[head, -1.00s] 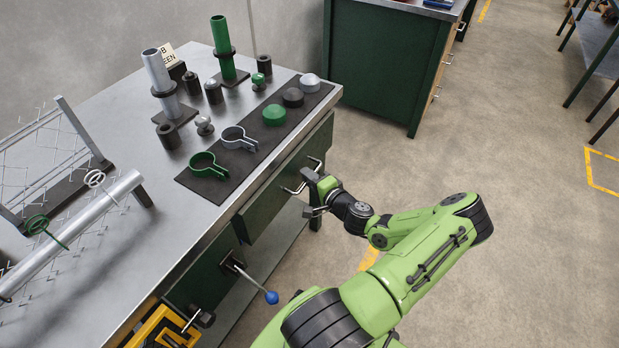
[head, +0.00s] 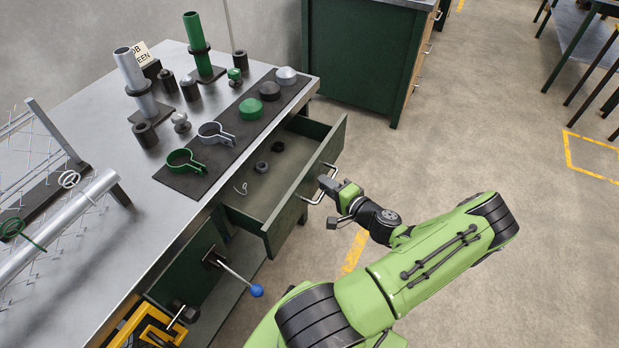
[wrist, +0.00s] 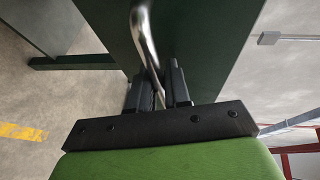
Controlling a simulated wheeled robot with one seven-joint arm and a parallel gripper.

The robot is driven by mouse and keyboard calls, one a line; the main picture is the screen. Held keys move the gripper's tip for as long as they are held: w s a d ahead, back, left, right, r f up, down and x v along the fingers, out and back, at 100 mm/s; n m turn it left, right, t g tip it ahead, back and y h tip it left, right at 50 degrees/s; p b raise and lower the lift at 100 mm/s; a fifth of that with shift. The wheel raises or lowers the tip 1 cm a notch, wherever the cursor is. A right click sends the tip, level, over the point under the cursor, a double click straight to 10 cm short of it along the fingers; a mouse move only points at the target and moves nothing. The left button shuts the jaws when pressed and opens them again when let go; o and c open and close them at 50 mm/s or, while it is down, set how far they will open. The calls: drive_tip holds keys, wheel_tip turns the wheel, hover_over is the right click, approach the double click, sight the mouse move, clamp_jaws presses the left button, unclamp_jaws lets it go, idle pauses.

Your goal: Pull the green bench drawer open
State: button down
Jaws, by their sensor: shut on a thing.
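The green bench drawer (head: 303,188) stands partly open in the head view, pulled out from under the metal bench top. Its inside shows small dark rings and a thin pale hook. Its metal bar handle (head: 321,184) is on the drawer front. My gripper (head: 333,203) is at the handle, with the arm reaching in from the right. In the wrist view my gripper (wrist: 160,90) has its two dark fingers on either side of the handle (wrist: 146,40), against the dark green drawer front (wrist: 205,35). The fingers are shut on the handle.
The bench top (head: 85,95) holds a dark mat (head: 217,154) with clamps and caps, plus posts and a wire mesh frame. A blue-knobbed lever (head: 256,290) sticks out below the drawer, to its left. Another green cabinet (head: 358,60) stands behind.

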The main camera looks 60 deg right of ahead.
drive_tip(key=s, duration=1)
drive_tip(key=shift+d, duration=0.4)
drive_tip(key=c, duration=1.4)
unclamp_jaws()
drive_tip(key=shift+c, duration=0.2)
drive_tip(key=p+v, duration=0.2)
drive_tip(key=v, duration=1.3)
drive_tip(key=shift+s, duration=0.35)
drive_tip(key=shift+a, duration=0.1)
